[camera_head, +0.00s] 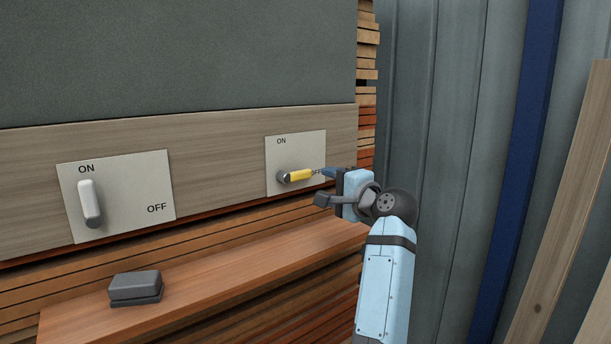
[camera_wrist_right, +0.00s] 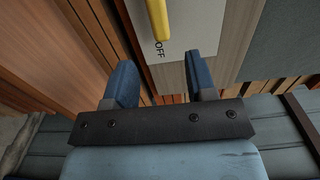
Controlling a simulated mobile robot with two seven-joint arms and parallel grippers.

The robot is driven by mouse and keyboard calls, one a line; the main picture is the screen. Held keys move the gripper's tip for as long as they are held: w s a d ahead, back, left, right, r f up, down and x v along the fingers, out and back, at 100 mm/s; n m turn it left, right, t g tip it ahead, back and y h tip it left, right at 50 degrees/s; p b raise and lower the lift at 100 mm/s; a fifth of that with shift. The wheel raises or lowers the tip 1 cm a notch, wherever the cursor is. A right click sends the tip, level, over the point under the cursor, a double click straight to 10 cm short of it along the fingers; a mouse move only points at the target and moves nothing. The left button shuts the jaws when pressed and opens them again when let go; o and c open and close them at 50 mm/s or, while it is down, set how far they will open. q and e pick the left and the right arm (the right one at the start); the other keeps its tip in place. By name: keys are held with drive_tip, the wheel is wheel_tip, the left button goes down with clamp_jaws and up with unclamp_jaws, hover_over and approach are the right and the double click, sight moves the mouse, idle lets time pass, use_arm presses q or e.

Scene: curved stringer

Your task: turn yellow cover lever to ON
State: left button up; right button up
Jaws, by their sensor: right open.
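The yellow cover lever (camera_head: 299,176) is on the right white plate (camera_head: 284,155) on the wooden board. It points right, toward the OFF label, from its grey pivot. In the right wrist view the yellow lever (camera_wrist_right: 158,20) shows at the top, its tip near the word OFF. My right gripper (camera_head: 328,172) is just right of the lever's tip in the head view. Its two blue fingers (camera_wrist_right: 160,80) are apart with nothing between them, and the lever lies ahead of them. My left gripper is not in view.
A second plate (camera_head: 130,222) on the left carries a white lever (camera_head: 90,203) pointing up to ON. A dark grey block (camera_head: 135,287) lies on the wooden ledge (camera_head: 220,285) below. Stacked slats are behind the board. A leaning plank (camera_head: 565,220) stands at the right.

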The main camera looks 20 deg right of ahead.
sight(305, 175)
drive_tip(key=p+x, duration=0.1)
drive_tip(key=x, duration=0.8)
drive_tip(key=shift+s, duration=0.1)
clamp_jaws()
